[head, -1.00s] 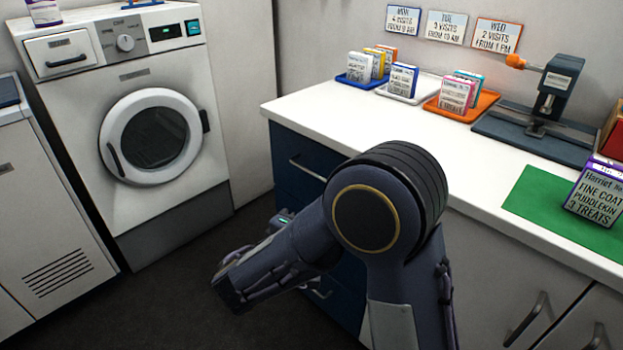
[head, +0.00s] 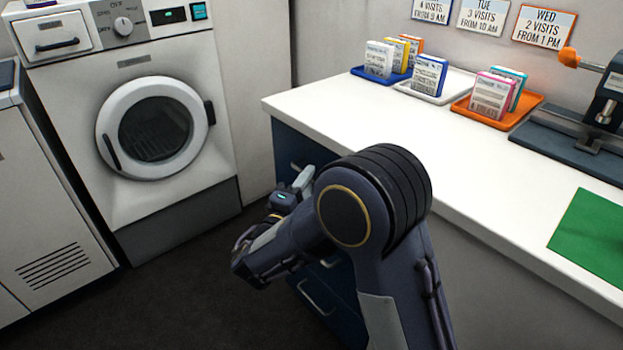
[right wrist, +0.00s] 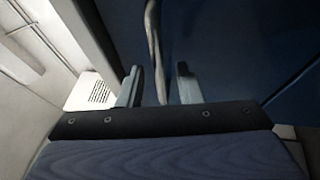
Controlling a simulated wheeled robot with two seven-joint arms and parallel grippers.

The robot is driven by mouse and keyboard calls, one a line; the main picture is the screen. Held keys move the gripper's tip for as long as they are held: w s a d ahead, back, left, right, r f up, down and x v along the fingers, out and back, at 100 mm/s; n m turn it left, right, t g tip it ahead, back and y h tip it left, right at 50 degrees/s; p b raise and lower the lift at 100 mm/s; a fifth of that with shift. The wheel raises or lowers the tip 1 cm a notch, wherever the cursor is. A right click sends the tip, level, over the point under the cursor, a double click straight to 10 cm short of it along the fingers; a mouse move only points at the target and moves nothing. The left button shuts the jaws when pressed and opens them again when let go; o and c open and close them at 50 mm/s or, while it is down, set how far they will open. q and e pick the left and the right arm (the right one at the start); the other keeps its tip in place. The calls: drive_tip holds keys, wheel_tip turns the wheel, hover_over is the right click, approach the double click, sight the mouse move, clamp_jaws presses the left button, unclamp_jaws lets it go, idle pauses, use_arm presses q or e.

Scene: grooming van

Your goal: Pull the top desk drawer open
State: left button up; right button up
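The top desk drawer (head: 292,144) is the dark blue front just under the left end of the white counter. It looks shut. My right gripper (head: 301,180) is in front of it and covers most of its handle in the head view. In the right wrist view the fingers of my right gripper (right wrist: 160,82) are open. The pale bar handle (right wrist: 153,40) runs between them, with a gap to each finger. The dark blue drawer front (right wrist: 235,45) fills the background there. My left gripper is not in view.
Lower drawer handles, one at the bottom (head: 316,298), show below my right arm. The white counter (head: 400,135) holds trays of cards, a green mat (head: 597,235) and a clamp-like device. A washing machine (head: 150,130) stands left. Dark floor (head: 190,290) is free between.

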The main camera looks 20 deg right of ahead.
drive_tip(key=shift+x, duration=0.8)
clamp_jaws()
